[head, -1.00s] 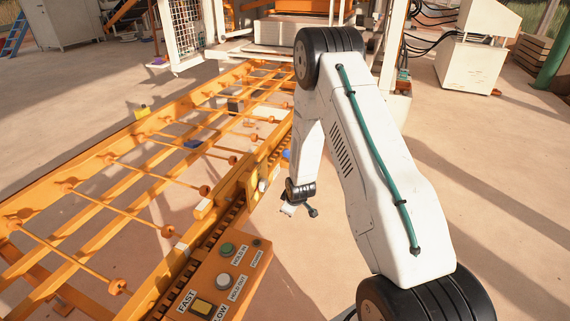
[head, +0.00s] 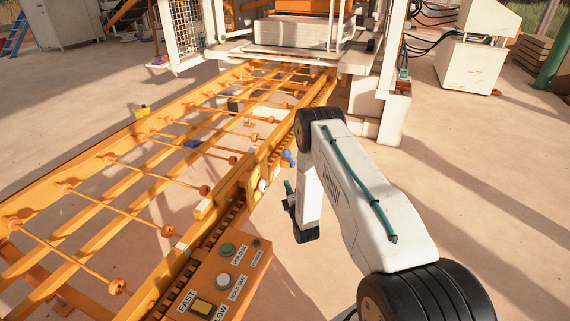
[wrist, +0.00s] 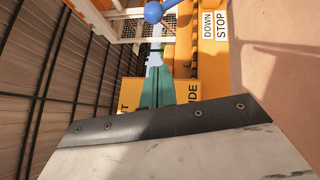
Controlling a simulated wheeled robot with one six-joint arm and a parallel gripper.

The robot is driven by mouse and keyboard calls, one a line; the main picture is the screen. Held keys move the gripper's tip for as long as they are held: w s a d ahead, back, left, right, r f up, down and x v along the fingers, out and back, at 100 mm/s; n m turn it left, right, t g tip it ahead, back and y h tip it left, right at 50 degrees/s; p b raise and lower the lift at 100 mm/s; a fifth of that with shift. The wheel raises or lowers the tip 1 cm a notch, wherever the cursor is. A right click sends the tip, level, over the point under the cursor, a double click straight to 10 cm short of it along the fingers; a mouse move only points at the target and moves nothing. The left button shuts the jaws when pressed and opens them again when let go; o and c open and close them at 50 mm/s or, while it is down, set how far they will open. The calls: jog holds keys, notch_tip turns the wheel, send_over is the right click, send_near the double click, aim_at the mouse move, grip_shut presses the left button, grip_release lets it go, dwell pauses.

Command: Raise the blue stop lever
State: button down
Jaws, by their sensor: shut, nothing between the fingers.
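The blue stop lever ends in a round blue knob (head: 287,155), at the right side of the orange roller conveyor. In the wrist view the blue knob (wrist: 153,12) is at the top edge, beside a "DOWN STOP" label (wrist: 216,24). My gripper (head: 288,186) is shut and empty, its green fingers pointing up just below the knob in the head view. The lever's pivot is hard to make out.
The orange conveyor (head: 105,172) runs from lower left to the press (head: 300,32) at the back. A control box (head: 228,275) with buttons stands in front.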

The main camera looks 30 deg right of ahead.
jog(key=d+x, duration=0.2)
jog(key=x, duration=1.1)
jog(key=shift+s+d+r, duration=0.2)
jog(key=shift+s+d, duration=0.1)
jog(key=shift+s, duration=0.1)
